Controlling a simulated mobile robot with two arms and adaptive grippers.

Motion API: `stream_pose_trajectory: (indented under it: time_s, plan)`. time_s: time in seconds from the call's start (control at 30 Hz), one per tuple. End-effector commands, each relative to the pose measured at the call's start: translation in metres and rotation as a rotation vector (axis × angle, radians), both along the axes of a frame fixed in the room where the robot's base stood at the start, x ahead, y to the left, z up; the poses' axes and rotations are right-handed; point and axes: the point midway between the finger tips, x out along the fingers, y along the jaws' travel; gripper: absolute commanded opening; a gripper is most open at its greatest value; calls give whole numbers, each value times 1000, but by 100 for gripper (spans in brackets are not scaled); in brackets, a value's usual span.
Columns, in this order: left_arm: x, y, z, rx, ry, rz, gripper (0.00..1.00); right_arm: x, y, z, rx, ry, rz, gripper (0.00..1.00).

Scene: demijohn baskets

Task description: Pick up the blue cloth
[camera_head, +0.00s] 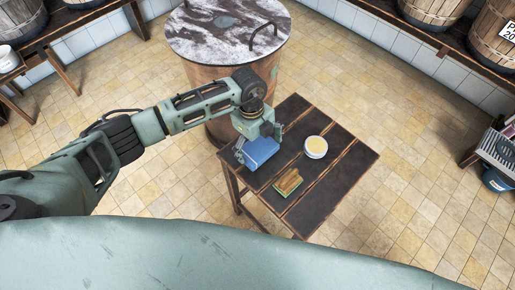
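The blue cloth (262,153) looks like a small folded block at the left side of the dark wooden table (338,185). My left gripper (258,146) is right at the cloth, reaching over it from the far side. Its fingers are apart, one near the cloth's left end and one near its right end. I cannot tell whether they press on the cloth or only stand around it, nor whether the cloth touches the table. The gripper hides the cloth's far edge. My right gripper is not in view.
A white tub with yellow contents (316,147) and a brown brush-like block with a yellow-green edge (288,183) share the table. A large copper-coloured vat (205,80) with a marbled lid stands close behind. Barrels on benches line the back.

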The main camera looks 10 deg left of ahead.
Motion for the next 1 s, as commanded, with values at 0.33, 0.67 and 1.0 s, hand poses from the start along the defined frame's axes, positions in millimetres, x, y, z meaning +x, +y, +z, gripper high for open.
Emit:
stream_pose_trajectory:
  time_s: [0.33,0.67,1.0]
  plan:
    - [0,0,0,0,0,0,68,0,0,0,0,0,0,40]
    - [1,0,30,-1,-5,-2,68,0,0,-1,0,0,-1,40]
    - [-26,-51,79,-3,-3,-7,68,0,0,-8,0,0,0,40]
